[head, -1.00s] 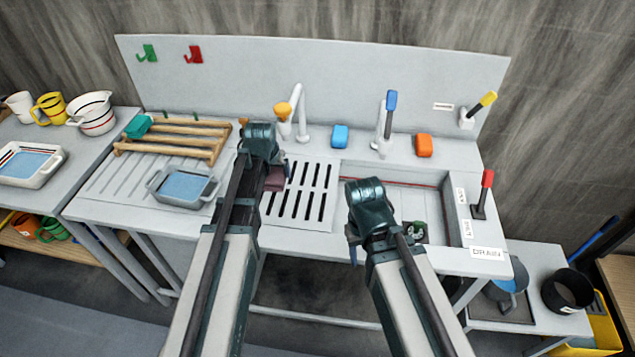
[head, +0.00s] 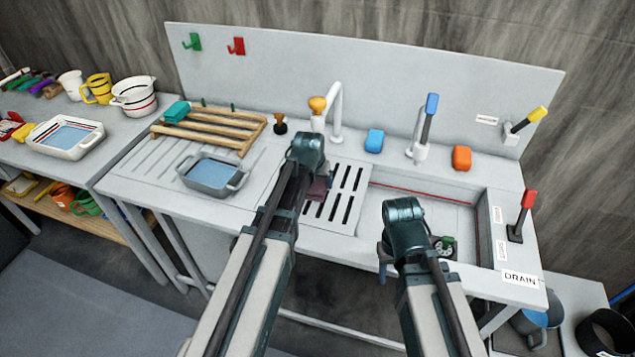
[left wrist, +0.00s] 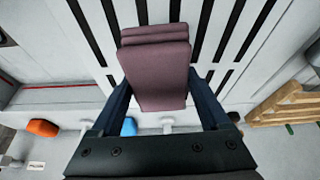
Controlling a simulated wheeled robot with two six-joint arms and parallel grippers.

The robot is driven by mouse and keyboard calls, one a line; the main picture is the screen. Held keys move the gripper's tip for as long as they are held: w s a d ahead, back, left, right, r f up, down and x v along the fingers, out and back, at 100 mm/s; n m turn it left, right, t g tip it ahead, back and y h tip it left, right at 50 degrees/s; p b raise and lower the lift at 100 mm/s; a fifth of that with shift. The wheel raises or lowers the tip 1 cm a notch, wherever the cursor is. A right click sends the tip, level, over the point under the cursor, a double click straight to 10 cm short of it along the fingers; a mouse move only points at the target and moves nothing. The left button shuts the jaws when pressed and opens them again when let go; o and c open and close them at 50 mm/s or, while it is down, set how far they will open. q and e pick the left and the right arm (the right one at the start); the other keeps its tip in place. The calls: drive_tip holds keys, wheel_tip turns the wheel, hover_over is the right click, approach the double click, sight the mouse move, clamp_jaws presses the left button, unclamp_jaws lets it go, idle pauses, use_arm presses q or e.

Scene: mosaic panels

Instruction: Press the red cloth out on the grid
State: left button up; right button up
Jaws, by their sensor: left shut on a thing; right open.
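The red cloth is a folded, dull reddish-mauve pad (left wrist: 155,72), and its edge shows in the head view (head: 319,188). My left gripper (left wrist: 163,88) is shut on it, one dark finger on each side. The cloth is over the left side of the grid, a pale panel with black slots (head: 334,205); whether it touches the grid I cannot tell. In the head view my left arm hides part of the cloth and grid. My right gripper (head: 388,262) is open at the front of the basin; its fingers are mostly hidden by its wrist.
A grey tub (head: 212,176) and wooden rack (head: 212,128) stand left. Taps (head: 335,112), a blue block (head: 374,141) and an orange block (head: 461,158) line the back.

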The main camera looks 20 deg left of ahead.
use_arm(q)
drive_tip(key=shift+f+b, duration=2.1)
drive_tip(key=shift+f, duration=0.35)
drive_tip(key=shift+f+b, duration=0.5)
drive_tip(key=shift+s, duration=0.15)
idle(1.0)
wheel_tip(320, 180, up, 7)
drive_tip(key=p, duration=0.7)
